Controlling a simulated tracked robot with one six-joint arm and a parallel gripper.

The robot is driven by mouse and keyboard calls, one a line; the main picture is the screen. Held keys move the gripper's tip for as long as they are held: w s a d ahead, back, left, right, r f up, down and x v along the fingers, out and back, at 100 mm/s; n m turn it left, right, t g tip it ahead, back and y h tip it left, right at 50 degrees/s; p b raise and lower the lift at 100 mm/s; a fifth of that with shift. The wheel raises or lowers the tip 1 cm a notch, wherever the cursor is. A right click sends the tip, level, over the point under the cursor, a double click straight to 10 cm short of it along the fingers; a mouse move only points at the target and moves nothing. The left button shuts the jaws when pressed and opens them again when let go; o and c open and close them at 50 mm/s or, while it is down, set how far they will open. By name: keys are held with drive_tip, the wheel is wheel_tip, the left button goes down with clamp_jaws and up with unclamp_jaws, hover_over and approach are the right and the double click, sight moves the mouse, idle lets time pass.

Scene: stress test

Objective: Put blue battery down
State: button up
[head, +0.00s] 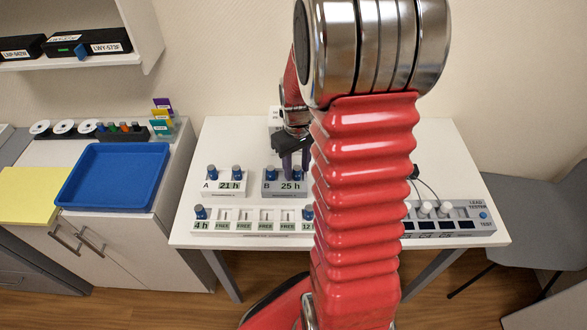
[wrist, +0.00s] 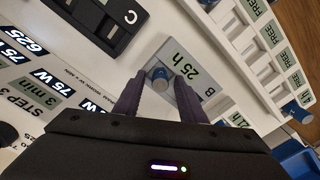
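A blue battery (wrist: 158,76) stands in the grey holder marked B, 25 h (wrist: 183,68). In the wrist view my gripper (wrist: 157,88) is open, one dark finger on each side of this battery, with visible gaps to it. In the head view my gripper (head: 295,158) points down over the right part of holder B (head: 284,187). A blue battery (head: 297,174) shows below the fingers, and another blue battery (head: 268,174) stands at the holder's left. The lower part of the battery between my fingers is hidden.
Holder A (head: 212,186), marked 21 h, stands left with two batteries. A row of slots (head: 250,226) runs along the front, several marked FREE. A lead tester (head: 455,218) stands at the right. A blue tray (head: 115,176) lies on the left cabinet. My red arm hides the table's middle.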

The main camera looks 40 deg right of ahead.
sight(296, 168)
wheel_tip(296, 168, up, 12)
idle(0.6)
idle(0.4)
drive_tip(key=s+a+r+t, duration=0.2)
drive_tip(key=s+a+r, duration=0.1)
drive_tip(key=a, duration=0.4)
drive_tip(key=s+a+r+t, duration=0.1)
drive_tip(key=s+a+r, duration=0.2)
drive_tip(key=s+a, duration=0.2)
drive_tip(key=s+a+r+t, duration=0.2)
drive_tip(key=s+a+r, duration=0.1)
drive_tip(key=a, duration=0.6)
drive_tip(key=shift+s+r+n+t, duration=0.15)
drive_tip(key=shift+s+n+t, duration=0.15)
drive_tip(key=shift+s, duration=0.15)
